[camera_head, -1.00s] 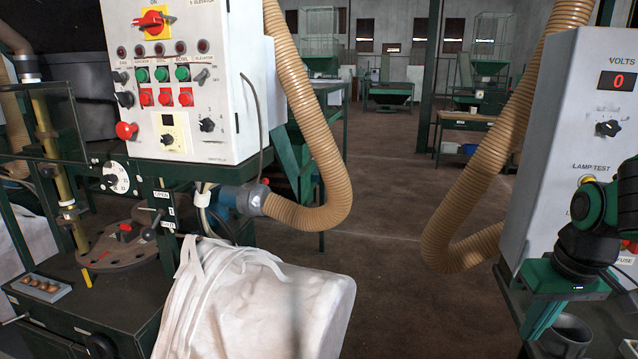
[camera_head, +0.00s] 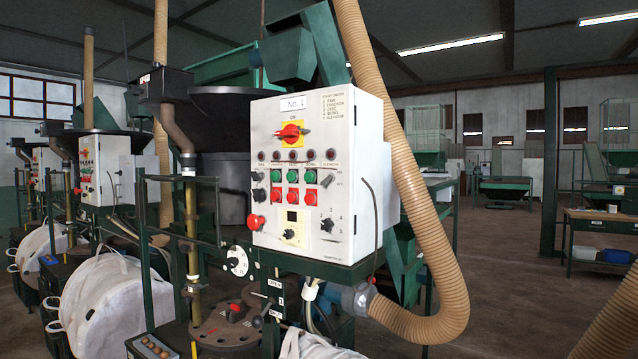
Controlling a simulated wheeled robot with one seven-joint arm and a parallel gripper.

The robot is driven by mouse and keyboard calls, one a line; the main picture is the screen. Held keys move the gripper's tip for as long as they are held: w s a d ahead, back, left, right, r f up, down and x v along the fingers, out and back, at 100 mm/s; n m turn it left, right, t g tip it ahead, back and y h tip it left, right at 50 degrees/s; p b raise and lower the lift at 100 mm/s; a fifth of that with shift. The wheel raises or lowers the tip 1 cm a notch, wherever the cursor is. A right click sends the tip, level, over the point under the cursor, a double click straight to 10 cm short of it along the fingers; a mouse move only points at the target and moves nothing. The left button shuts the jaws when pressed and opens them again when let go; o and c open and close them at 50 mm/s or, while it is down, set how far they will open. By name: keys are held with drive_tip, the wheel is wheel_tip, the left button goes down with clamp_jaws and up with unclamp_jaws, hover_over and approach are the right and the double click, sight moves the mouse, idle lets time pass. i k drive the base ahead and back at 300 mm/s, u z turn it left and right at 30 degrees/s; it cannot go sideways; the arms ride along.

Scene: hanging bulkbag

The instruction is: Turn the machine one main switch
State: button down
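The machine one control box (camera_head: 345,165) is a white cabinet labelled "No 1", in the middle of the head view. Its main switch (camera_head: 290,132) is a red rotary handle on a yellow plate near the top of the front face, with "ON" marked above it. The handle looks roughly horizontal. Below it are a row of dark red lamps, green and red push buttons, black knobs and a red mushroom button (camera_head: 256,222). My gripper is not in the head view now, so its state does not show.
A ribbed tan hose (camera_head: 405,170) hangs just right of the box and curves down. A round brown plate (camera_head: 225,328) and white bags (camera_head: 105,300) are low at left. Similar machines with white boxes (camera_head: 104,168) stand behind at left. Open floor (camera_head: 500,270) lies at right.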

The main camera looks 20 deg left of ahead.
sight(290, 134)
drive_tip(key=u, duration=0.6)
drive_tip(key=i, duration=0.6)
drive_tip(key=u, duration=1.25)
